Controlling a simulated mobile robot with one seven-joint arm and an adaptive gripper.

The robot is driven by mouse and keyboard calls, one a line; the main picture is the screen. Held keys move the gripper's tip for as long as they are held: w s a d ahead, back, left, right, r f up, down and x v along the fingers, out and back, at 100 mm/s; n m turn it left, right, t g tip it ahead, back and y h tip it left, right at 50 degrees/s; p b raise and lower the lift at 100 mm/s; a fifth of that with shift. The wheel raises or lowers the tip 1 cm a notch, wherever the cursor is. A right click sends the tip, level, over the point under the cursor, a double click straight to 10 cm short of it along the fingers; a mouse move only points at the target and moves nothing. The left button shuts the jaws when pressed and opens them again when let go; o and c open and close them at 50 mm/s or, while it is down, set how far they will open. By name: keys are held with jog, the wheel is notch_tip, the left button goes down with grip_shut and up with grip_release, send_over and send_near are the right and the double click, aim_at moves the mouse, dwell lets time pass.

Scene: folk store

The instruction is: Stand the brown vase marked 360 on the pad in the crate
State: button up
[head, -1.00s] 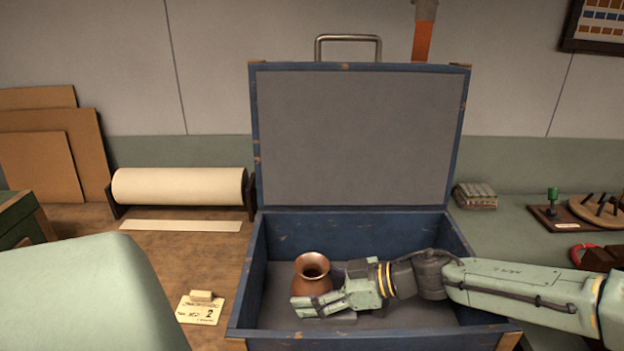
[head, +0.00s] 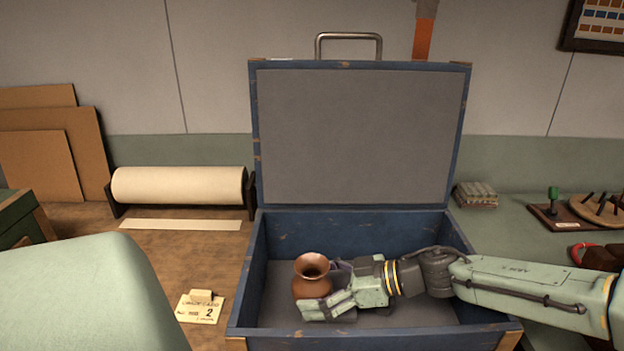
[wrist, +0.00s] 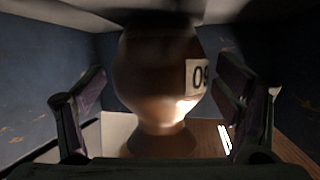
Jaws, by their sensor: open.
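The brown vase (head: 308,287) stands upright inside the blue crate (head: 245,308), left of the middle. My gripper (head: 324,290) reaches in from the right, low in the crate, with its fingers open around the vase's right side. In the wrist view, which is upside down, the vase (wrist: 150,80) sits between the spread fingers, with a gap on each side.
The crate's open lid (head: 355,140) stands up behind. Its walls surround my gripper, and the crate floor to the right is clear.

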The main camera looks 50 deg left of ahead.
jog(key=b+v, duration=0.2)
jog(key=v, duration=0.9)
jog(key=shift+b, duration=0.4)
jog(key=shift+c, duration=0.3)
